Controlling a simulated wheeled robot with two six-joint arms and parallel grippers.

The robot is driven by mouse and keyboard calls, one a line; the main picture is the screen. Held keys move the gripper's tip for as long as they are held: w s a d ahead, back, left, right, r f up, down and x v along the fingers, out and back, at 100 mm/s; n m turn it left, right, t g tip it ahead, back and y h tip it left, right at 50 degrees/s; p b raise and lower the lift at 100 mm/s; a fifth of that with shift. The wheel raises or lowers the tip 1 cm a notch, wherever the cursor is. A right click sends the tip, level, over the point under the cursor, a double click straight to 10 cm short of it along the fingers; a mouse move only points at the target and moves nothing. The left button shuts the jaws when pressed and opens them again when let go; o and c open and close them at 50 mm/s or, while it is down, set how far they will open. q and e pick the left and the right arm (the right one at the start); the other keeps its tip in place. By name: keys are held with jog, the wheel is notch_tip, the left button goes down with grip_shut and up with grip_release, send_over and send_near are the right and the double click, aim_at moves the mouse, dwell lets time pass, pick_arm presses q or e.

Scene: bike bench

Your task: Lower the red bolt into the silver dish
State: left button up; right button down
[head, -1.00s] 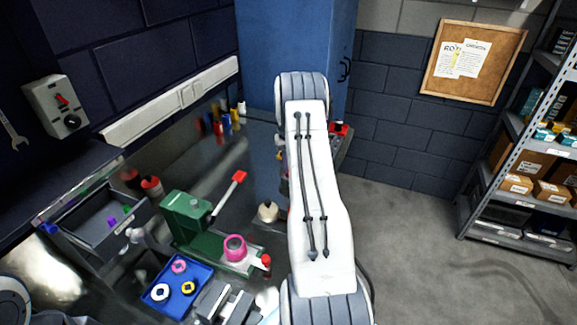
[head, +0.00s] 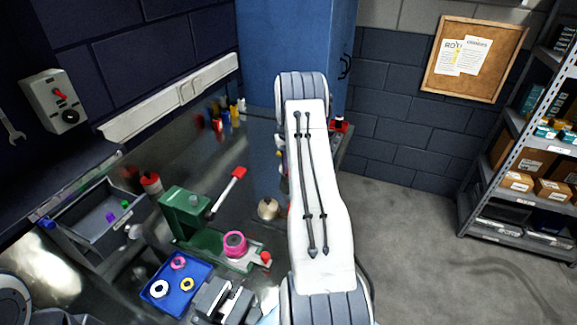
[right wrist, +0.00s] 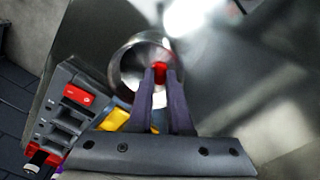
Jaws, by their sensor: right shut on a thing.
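In the right wrist view my right gripper (right wrist: 160,78) is shut on the red bolt (right wrist: 160,72), its fingers on both sides of it. The round silver dish (right wrist: 126,68) lies beyond the fingertips, and the bolt shows against its inside. The bolt's lower end is hidden, and I cannot tell whether it touches the dish's bottom. In the head view my white right arm covers the gripper, and I cannot make out the bolt or dish there. My left gripper is not in view.
A grey organizer with a red part (right wrist: 78,95) stands close left of the dish. In the head view, a green press (head: 190,215), a blue tray (head: 175,285) with rings and an open grey drawer (head: 105,215) are left of my arm. Bare metal shows right of the dish.

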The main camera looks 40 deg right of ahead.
jog(key=shift+f, duration=0.25)
jog(key=c, duration=0.8)
grip_release()
jog(key=shift+o, duration=0.2)
